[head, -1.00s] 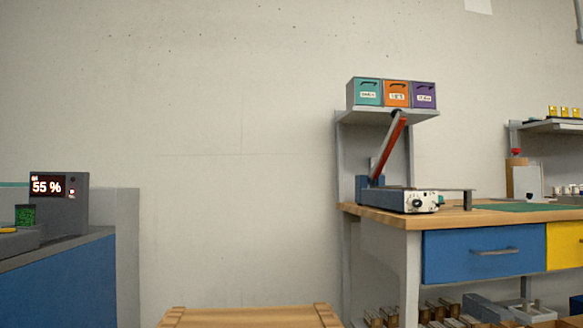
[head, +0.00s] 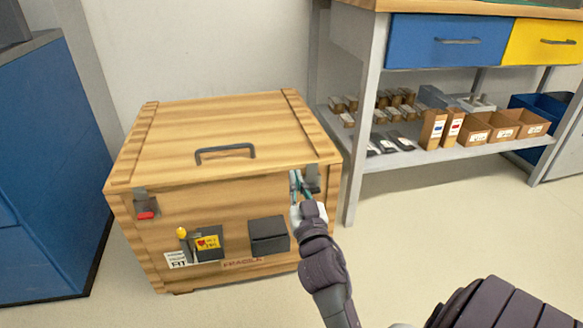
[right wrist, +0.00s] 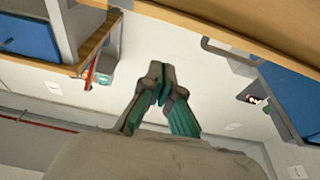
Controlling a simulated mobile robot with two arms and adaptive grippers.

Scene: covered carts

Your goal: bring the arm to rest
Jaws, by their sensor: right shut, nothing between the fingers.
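My right arm reaches in from the lower right in the head view. My right gripper (head: 297,183) is at the front of a wooden crate (head: 230,170), beside the dark latch at its upper right corner. The right wrist view shows its green-lined fingers (right wrist: 160,80) shut, with nothing between them. I cannot tell whether the gripper touches the crate or the latch. The crate's lid is down, with a dark handle (head: 225,152) on top. My left gripper is in neither view.
A left latch (head: 146,206) with a red part and a dark box (head: 268,236) are on the crate's front. A blue cabinet (head: 50,170) stands to the left. A workbench with a lower shelf (head: 420,150) of small boxes stands to the right.

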